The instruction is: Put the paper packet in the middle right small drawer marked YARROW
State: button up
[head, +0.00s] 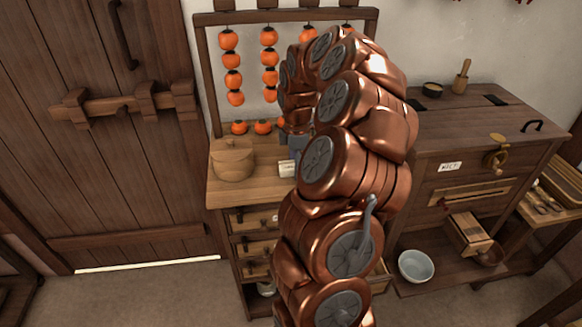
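A small whitish thing, likely the paper packet (287,168), shows on or just above the wooden top of the small-drawer chest (222,192), left of my arm. Part of my gripper (294,148) shows as a grey-blue piece right above it. My arm hides the fingertips, so I cannot tell whether they hold the packet. Small drawers in the left column show at the front of the chest, with a middle one (258,248) among them. My arm covers the right column, including any YARROW label. A light wooden edge (380,277) shows right of my arm.
A lidded round wooden pot (232,160) stands at the left of the chest top. Strings of orange fruit (269,59) hang from a frame behind it. A dark wooden cabinet (440,210) stands right, with a pale bowl (416,266) on its low shelf.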

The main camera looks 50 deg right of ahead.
jog(key=c, duration=1.2)
jog(key=shift+c, duration=0.2)
